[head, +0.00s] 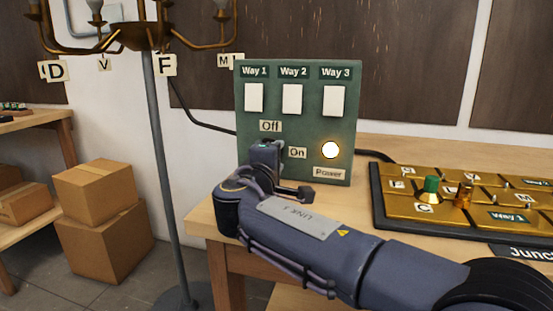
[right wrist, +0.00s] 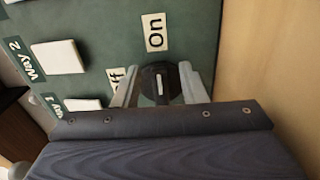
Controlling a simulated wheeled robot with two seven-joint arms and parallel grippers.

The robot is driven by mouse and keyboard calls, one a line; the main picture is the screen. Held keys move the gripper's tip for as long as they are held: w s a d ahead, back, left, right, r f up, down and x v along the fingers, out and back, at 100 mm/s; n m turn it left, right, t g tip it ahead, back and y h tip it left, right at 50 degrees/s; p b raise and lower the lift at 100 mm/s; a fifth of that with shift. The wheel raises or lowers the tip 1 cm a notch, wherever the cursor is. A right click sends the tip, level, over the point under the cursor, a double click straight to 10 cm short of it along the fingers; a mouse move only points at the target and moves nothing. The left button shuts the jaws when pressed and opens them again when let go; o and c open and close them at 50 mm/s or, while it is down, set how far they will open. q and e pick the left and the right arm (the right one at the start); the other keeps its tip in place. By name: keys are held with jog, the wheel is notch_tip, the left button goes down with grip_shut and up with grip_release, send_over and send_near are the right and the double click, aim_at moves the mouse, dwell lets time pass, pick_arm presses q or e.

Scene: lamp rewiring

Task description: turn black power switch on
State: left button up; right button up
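The black power switch (right wrist: 160,82) is a round knob on the green panel (head: 345,115). Its white mark points toward the On label (right wrist: 155,32) in the right wrist view. My right gripper (right wrist: 160,88) has a finger on each side of the knob, close against it, and appears shut on it. In the head view my right gripper (head: 265,153) covers the knob, just below the Off label (head: 270,126) and left of the On label (head: 297,153). The Power lamp (head: 330,150) glows bright. My left gripper is not in view.
Three white rocker switches, one being Way 2 (head: 292,99), sit above on the panel. A gold junction board (head: 465,200) with terminals lies right on the wooden table (head: 213,222). A brass lamp on a grey pole (head: 160,150) stands left, near cardboard boxes (head: 98,190).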

jog(key=v, duration=0.8)
jog(key=shift+p, duration=0.4)
